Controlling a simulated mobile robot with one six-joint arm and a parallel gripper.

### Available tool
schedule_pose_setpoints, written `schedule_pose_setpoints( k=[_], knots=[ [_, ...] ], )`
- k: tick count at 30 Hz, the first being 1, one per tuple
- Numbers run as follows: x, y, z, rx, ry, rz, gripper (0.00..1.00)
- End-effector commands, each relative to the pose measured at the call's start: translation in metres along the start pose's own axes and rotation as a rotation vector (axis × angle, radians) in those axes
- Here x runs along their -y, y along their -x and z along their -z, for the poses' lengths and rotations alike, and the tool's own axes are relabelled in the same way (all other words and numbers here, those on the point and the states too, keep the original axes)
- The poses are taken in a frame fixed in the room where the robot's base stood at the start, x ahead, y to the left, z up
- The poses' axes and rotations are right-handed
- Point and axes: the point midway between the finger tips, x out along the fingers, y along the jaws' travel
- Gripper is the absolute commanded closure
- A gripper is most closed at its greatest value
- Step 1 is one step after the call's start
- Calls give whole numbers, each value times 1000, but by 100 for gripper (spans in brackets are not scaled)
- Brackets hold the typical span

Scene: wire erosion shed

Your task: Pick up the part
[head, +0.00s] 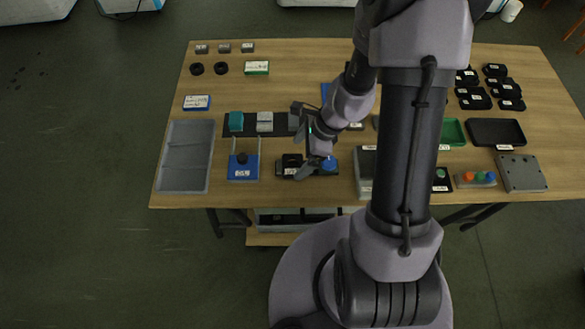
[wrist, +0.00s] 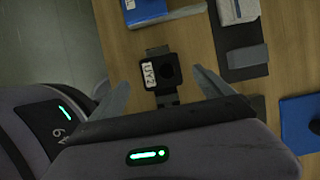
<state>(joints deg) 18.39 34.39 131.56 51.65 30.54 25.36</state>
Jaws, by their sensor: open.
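The task does not say which part is meant. Between my finger lines in the wrist view lies a small black block (wrist: 161,72) with a white label and a dark round piece or hole. It appears to be the black labelled block (head: 291,163) near the table's front edge in the head view. My gripper (head: 299,140) is open over this area, and it also shows in the wrist view (wrist: 160,84) with a finger on either side of the block. The fingers look apart from the block, with nothing held. The height gap is hard to tell.
A dark mat (head: 251,132) behind holds teal, white and grey blocks (wrist: 247,57). A blue holder (head: 243,172) stands left and a grey tray (head: 183,157) farther left. The back-left tabletop has bare wood.

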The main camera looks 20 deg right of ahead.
Motion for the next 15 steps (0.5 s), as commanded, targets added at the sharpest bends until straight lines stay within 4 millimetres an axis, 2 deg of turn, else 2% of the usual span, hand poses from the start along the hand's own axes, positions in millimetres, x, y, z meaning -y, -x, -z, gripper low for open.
schedule_pose_setpoints(
  k=[1,5,13,15],
  knots=[
    [0,-18,6,-1,1,-2,9],
    [0,-39,8,1,2,-3,9],
    [1,-41,6,0,2,-1,9],
    [1,-41,6,0,2,-1,23]
  ],
)
